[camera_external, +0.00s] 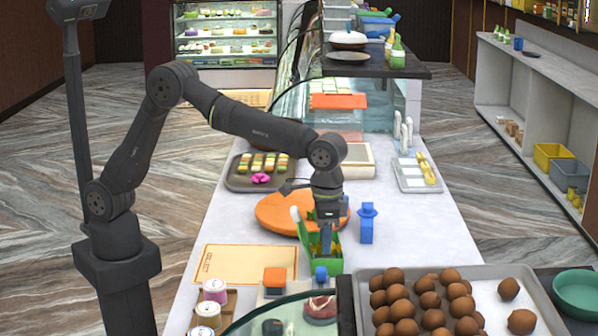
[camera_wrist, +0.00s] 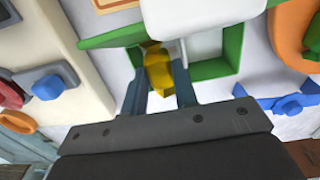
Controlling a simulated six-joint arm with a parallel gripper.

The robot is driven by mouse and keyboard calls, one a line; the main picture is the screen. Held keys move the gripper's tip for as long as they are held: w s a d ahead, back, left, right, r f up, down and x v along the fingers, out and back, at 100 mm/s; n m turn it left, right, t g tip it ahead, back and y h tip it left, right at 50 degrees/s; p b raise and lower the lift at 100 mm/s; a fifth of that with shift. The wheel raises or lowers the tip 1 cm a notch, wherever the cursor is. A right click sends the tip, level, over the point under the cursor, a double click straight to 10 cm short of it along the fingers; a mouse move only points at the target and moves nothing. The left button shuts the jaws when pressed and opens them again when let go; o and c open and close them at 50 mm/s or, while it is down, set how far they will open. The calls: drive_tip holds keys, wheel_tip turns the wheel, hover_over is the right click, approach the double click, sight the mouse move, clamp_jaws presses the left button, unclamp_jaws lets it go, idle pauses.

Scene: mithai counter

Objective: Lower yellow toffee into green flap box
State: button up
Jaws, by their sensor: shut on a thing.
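The yellow toffee (camera_wrist: 158,72) is between the two fingers of my gripper (camera_wrist: 160,90) in the wrist view. My gripper is shut on it, over the opening of the green flap box (camera_wrist: 218,67). In the external view the green flap box (camera_external: 335,266) stands on the counter with a flap raised at its left. My gripper (camera_external: 326,248) points straight down into or just over the box there. The toffee is hidden behind the fingers and box in that view, so its exact depth cannot be told.
A blue figure-like object (camera_external: 367,225) stands close right of the box. An orange round board (camera_external: 275,212) lies behind it. A tray of brown balls (camera_external: 480,275) is at front right, and an orange-bordered mat (camera_external: 247,262) lies left. The counter right of the blue object is clear.

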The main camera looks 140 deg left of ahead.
drive_tip(key=shift+f, duration=0.15)
drive_tip(key=o, duration=1)
drive_tip(key=shift+r, duration=3.55)
drive_tip(key=shift+f, duration=0.1)
